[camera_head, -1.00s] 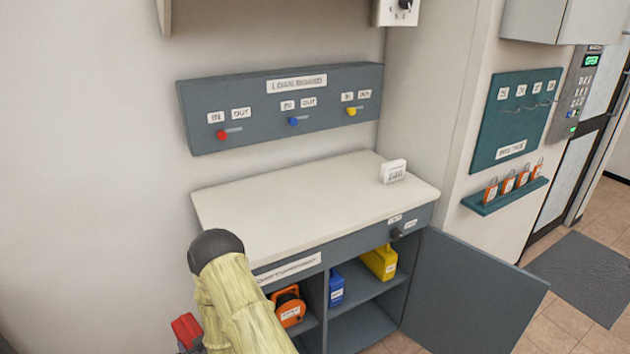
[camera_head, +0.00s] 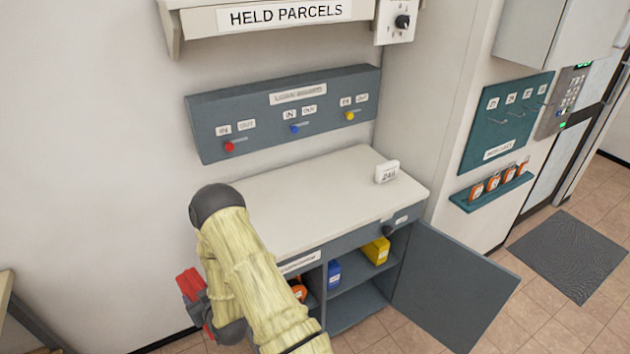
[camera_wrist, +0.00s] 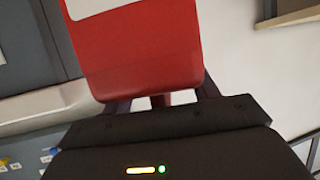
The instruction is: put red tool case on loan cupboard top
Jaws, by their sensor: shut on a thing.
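The red tool case (camera_wrist: 140,55) fills the upper middle of the wrist view, held between the fingers of my gripper (camera_wrist: 160,100), which is shut on it. In the head view the red case (camera_head: 190,284) shows partly at the left, beside my arm and left of the cupboard; my arm hides much of my gripper there. The loan cupboard top (camera_head: 310,198) is a pale, flat surface against the wall. A small white numbered block stands at its far right corner. My arm covers the top's left front part.
The cupboard's grey door (camera_head: 455,285) stands open to the right. Inside are a blue case (camera_head: 334,275), a yellow case (camera_head: 376,251) and an orange item (camera_head: 299,289). The loan board (camera_head: 285,112) and the held parcels shelf (camera_head: 285,15) are on the wall above.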

